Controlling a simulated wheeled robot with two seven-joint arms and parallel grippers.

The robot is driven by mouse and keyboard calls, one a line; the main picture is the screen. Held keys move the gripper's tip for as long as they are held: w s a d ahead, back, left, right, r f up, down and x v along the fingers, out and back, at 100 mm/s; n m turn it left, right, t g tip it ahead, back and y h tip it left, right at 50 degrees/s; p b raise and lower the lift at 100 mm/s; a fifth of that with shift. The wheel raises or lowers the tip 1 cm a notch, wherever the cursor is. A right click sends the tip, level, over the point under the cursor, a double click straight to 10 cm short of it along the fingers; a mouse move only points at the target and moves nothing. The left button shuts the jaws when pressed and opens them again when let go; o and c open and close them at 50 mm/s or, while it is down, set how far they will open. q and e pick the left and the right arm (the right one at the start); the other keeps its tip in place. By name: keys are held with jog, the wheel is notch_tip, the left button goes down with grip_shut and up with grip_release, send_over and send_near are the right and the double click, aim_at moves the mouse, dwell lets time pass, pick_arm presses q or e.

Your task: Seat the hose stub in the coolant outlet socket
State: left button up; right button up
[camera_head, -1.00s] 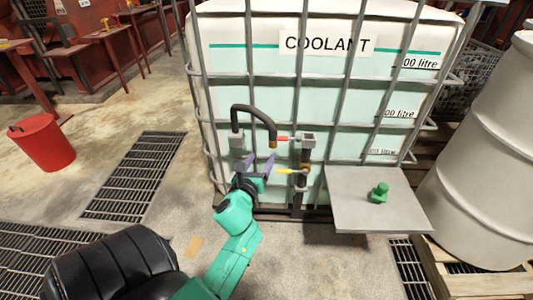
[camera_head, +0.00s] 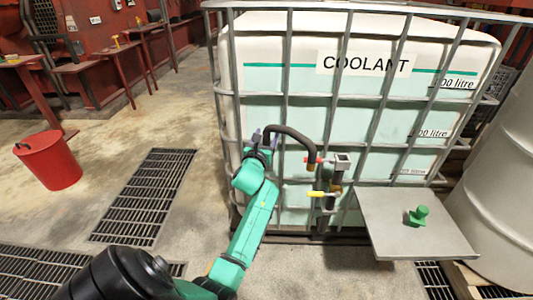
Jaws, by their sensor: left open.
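The black curved hose stub (camera_head: 290,136) arches in front of the coolant tank's cage. Its brass end (camera_head: 311,167) points down at the right, beside a red lever. Its left end, where a grey block showed earlier, is hidden by my left gripper. The grey square socket (camera_head: 342,161) sits atop the valve pipe, right of the brass end and apart from it. My left gripper (camera_head: 264,135) is open, with purple fingers pointing up by the hose's left end. I cannot tell whether it touches the hose. My right gripper is out of view.
A yellow lever (camera_head: 318,194) sticks out left below the socket. A grey shelf (camera_head: 390,228) at the right bears a green fitting (camera_head: 418,215). The tank's cage (camera_head: 285,95) stands close behind. A white drum (camera_head: 500,180) is at far right, a red bucket (camera_head: 48,160) at left.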

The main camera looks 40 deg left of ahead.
pick_arm(q)
jog(key=shift+s+r, duration=0.1)
jog(key=c, duration=0.4)
grip_shut()
dwell(0.8)
